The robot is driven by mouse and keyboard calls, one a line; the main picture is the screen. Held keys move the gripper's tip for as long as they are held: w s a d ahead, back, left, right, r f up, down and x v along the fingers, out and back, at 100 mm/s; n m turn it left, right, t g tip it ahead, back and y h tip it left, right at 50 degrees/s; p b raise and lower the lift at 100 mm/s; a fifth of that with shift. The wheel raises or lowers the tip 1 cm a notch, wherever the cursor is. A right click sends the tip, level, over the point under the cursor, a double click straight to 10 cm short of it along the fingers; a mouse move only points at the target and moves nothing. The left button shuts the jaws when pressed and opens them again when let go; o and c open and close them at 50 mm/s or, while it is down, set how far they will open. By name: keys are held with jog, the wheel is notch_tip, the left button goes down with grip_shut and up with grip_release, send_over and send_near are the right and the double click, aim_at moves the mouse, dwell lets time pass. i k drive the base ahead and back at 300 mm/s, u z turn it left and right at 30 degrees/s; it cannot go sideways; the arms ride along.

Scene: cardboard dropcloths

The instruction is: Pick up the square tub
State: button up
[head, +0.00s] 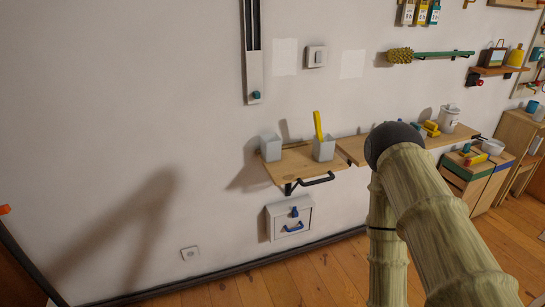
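A pale grey, square-sided tub (270,148) stands upright at the left end of a small wooden wall shelf (291,165). A second pale grey square container (323,150) stands to its right on the same shelf, with a yellow stick-like thing (318,124) poking up out of it. I cannot tell from here which of the two is the tub named. The inside of the left one is not clear. My bamboo-textured arm with its dark round joint fills the right of the view, apart from both containers in the picture. My gripper is not in view.
A black bracket (318,180) sits under the shelf. A longer shelf (353,148) continues right, partly hidden by my arm, holding yellow items and a white canister (449,118). A white wall box (290,218) hangs below.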

aim_at(271, 143)
jog(key=z, duration=0.8)
jog(key=i, duration=0.65)
jog(key=u, duration=0.6)
